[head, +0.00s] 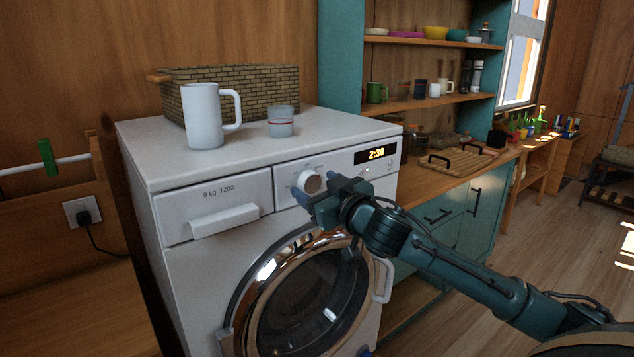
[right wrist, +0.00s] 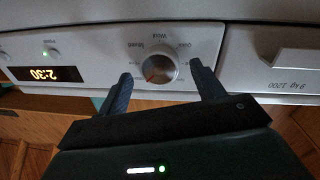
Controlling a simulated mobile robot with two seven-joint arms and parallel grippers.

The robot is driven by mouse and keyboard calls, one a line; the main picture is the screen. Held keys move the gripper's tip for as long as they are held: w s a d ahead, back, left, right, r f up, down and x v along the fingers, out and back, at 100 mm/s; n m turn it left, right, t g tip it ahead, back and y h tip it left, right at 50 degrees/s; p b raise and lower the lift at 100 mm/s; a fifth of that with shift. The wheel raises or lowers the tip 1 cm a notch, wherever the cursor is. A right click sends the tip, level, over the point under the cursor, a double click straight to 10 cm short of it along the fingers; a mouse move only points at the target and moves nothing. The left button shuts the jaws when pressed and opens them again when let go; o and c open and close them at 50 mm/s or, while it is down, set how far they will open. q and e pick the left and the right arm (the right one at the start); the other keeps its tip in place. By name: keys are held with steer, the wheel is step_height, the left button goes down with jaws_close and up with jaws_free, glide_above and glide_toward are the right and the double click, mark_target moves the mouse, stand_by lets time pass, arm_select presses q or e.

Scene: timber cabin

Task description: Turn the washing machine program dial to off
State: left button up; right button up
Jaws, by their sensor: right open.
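The white washing machine (head: 182,277) fills the middle of the head view. Its round program dial (head: 309,182) is on the upper front panel, left of the lit display (head: 376,154) reading 2:30. My right gripper (head: 319,188) is open at the dial, partly covering it. In the right wrist view, which is upside down, the dial (right wrist: 160,67) lies between the two spread fingers (right wrist: 161,70). A gap shows on each side; I see no clear contact. Labels such as Mixed, Wool and Quick ring the dial. Its exact setting is too small to tell. My left gripper is out of view.
A white mug (head: 203,117), a glass (head: 281,121) and a brick-patterned basket (head: 250,84) stand on top of the machine. The detergent drawer (head: 222,220) is left of the dial. The round door (head: 310,300) and its handle are below my arm. A wooden counter (head: 430,190) adjoins at right.

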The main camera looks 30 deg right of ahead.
steer(key=shift+w, duration=0.25)
steer(key=shift+c, duration=0.4)
steer(key=c, duration=0.9)
